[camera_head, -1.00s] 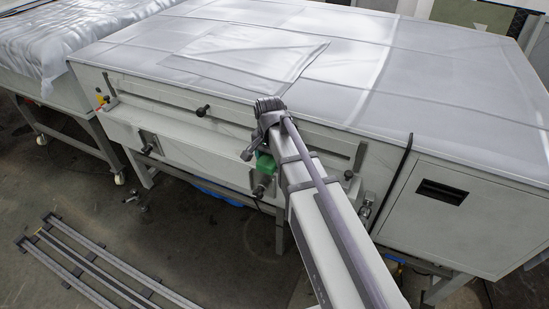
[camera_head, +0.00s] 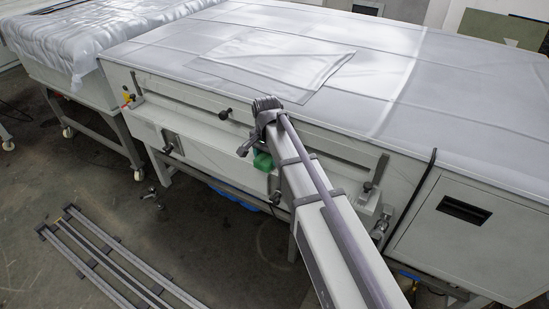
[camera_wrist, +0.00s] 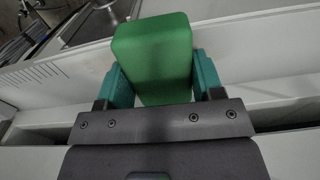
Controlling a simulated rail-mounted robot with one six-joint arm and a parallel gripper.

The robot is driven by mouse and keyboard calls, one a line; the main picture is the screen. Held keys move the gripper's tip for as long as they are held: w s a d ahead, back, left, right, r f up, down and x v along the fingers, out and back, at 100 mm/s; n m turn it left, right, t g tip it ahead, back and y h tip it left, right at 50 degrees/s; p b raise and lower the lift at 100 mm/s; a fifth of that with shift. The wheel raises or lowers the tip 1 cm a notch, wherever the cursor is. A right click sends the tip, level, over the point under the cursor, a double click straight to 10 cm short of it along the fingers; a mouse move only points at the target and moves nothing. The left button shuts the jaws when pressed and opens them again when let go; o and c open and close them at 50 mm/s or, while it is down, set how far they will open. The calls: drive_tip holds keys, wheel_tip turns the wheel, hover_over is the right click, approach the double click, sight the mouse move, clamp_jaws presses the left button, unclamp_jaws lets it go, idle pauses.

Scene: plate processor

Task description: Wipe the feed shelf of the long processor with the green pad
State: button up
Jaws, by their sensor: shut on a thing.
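The green pad (camera_wrist: 152,55) is a block held between the two teal fingers of my gripper (camera_wrist: 160,85) in the wrist view. In the head view the pad (camera_head: 262,160) shows as a small green patch beside my arm, at the front of the long processor (camera_head: 225,160). The feed shelf (camera_head: 190,128) is the pale ledge along the processor's front, below the slot. In the wrist view the pad is over or against a pale ledge (camera_wrist: 75,75); I cannot tell whether it touches. My arm hides part of the shelf in the head view.
A table with crinkled plastic (camera_head: 110,42) stands at the left. A rail frame (camera_head: 110,262) lies on the floor in front.

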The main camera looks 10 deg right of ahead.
drive_tip(key=shift+w+a+f, duration=0.1)
drive_tip(key=shift+w+a, duration=1.15)
drive_tip(key=shift+a, duration=0.25)
drive_tip(key=shift+w+a, duration=1.25)
drive_tip(key=shift+a, duration=0.2)
drive_tip(key=shift+f, duration=0.1)
drive_tip(key=shift+s+d, duration=1.35)
drive_tip(key=shift+d, duration=0.25)
drive_tip(key=shift+s+d, duration=1.25)
drive_tip(key=shift+d, duration=0.1)
drive_tip(key=shift+s+d, duration=0.6)
drive_tip(key=shift+d, duration=0.2)
drive_tip(key=shift+s+d, duration=0.6)
drive_tip(key=shift+d, duration=0.2)
drive_tip(key=shift+s+d, duration=0.1)
drive_tip(key=shift+s+d+b, duration=0.3)
drive_tip(key=shift+s+d, duration=0.8)
drive_tip(key=shift+s, duration=0.05)
drive_tip(key=shift+s+d, duration=0.6)
drive_tip(key=shift+d, duration=0.25)
drive_tip(key=shift+s+d, duration=0.6)
drive_tip(key=shift+d, duration=0.25)
